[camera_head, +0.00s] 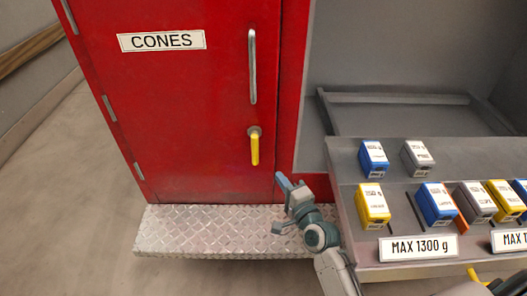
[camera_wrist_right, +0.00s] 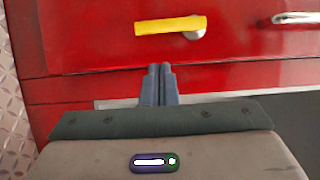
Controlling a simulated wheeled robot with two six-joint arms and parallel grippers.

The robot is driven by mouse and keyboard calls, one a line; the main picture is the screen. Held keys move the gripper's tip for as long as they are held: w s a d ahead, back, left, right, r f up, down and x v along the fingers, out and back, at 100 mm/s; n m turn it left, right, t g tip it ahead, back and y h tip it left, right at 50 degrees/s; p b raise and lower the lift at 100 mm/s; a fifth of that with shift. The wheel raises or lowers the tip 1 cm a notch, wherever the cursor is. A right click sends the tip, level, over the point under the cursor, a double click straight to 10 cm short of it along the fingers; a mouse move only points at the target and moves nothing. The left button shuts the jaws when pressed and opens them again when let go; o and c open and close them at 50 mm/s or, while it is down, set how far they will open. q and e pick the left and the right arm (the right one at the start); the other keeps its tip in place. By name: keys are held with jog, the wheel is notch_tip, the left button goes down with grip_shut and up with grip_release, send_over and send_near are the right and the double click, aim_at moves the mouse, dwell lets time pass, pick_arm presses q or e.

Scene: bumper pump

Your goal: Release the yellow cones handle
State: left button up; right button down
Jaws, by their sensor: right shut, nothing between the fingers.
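The yellow cones handle (camera_head: 255,148) is on the red door marked CONES (camera_head: 162,40), on a round metal pivot, and hangs downward. In the right wrist view the yellow handle (camera_wrist_right: 165,26) lies across the upper middle, beyond my fingertips. My right gripper (camera_head: 283,182) is below and to the right of the handle, apart from it, near the door's lower right corner. In the right wrist view its fingers (camera_wrist_right: 160,68) are together with nothing between them. The door looks closed. My left gripper is not in view.
A long metal grip bar (camera_head: 252,66) is above the yellow handle. A diamond-plate step (camera_head: 215,232) runs below the door. On the right, a grey shelf (camera_head: 345,165) carries several blue, grey and yellow boxes, with a MAX 1300 g label (camera_head: 418,247). The space before the door is free.

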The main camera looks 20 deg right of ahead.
aim_at(255, 150)
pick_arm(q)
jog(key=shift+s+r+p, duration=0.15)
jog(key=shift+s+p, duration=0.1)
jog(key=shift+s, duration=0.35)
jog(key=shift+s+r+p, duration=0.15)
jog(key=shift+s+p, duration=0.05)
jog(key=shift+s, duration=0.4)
pick_arm(e)
jog(key=w+a, duration=0.1)
jog(key=w, duration=0.8)
jog(key=shift+w+a, duration=0.25)
jog(key=shift+a, duration=0.05)
